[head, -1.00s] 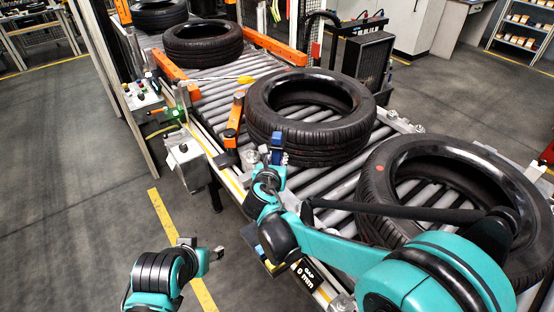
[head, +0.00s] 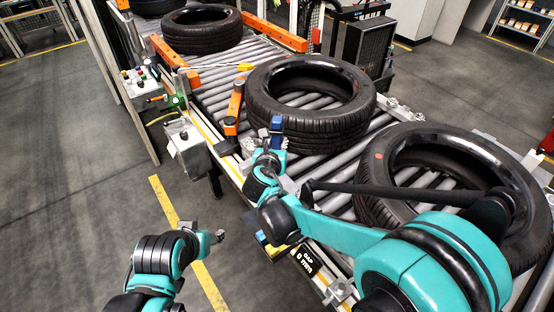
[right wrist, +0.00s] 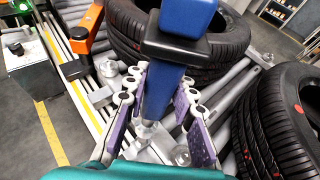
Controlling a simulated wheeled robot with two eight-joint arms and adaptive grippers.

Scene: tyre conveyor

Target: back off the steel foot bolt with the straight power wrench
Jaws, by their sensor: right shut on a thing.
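The straight power wrench (right wrist: 178,55) is blue with a black collar. My right gripper (right wrist: 163,105) is shut on it, its purple-padded fingers on both sides of the blue body. In the head view the wrench (head: 277,128) stands roughly upright at the conveyor's near edge, beside the middle tyre. The steel foot bolt cannot be made out for sure; silver metal parts show below the fingers, and the wrench's lower end is hidden. My left gripper (head: 213,238) hangs over the floor left of the conveyor, away from the wrench; its jaws are too small to read.
A middle tyre (head: 311,104) and a near tyre (head: 450,185) lie on the roller conveyor (head: 212,88), close to my right arm. An orange arm (head: 234,105) stands just left of the wrench. A grey box (head: 187,145) is mounted at the conveyor's side. The floor to the left is open.

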